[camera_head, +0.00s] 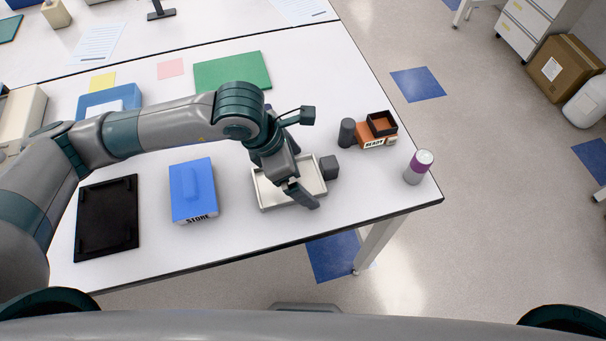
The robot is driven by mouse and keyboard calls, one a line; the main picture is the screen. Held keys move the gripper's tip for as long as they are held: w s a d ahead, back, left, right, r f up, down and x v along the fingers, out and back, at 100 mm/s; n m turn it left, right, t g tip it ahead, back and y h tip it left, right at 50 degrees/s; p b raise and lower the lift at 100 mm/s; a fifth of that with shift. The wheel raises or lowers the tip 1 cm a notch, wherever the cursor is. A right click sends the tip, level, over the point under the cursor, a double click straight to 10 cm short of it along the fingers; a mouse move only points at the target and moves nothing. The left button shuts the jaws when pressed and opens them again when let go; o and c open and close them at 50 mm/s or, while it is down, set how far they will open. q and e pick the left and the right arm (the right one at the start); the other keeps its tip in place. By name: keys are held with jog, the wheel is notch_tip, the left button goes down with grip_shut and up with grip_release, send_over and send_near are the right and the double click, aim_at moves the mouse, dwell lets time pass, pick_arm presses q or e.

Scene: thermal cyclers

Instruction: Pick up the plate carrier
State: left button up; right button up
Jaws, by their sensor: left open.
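A shallow off-white tray (264,194) lies near the table's front edge; it may be the plate carrier, but no label on it shows. My left gripper (307,190) is open above the tray's right part and hides some of it. Whether it touches the tray I cannot tell. To its left stands a blue block with a raised handle (193,185), marked STORE. A black tray (106,219) lies further left. My right gripper is out of view.
An orange stand marked READY (378,137) with a dark open box on top stands to the right. Beside it are a dark cylinder (347,132) and a purple-and-white can (418,167) near the table's right corner. A green mat (232,71) lies behind my arm.

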aim_at(301, 179)
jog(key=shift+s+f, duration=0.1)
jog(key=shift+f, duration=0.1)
pick_arm(q)
jog(key=c, duration=1.2)
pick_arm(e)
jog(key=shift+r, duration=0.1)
pick_arm(q)
jog(key=shift+r, duration=0.25)
notch_tip(301, 179, up, 4)
jog(key=shift+f+b, duration=0.2)
jog(key=shift+b, duration=0.95)
jog(key=shift+s+d+r+b, duration=0.55)
jog(key=shift+s+d+r, duration=0.6)
jog(key=shift+s+d, duration=0.25)
jog(key=shift+s+d+r+b, duration=0.55)
jog(key=shift+s+d+r, duration=0.65)
jog(key=shift+d, duration=0.3)
jog(key=shift+s+d+r+b, duration=0.55)
jog(key=shift+s+d+r, duration=0.6)
jog(key=shift+s+d, duration=0.25)
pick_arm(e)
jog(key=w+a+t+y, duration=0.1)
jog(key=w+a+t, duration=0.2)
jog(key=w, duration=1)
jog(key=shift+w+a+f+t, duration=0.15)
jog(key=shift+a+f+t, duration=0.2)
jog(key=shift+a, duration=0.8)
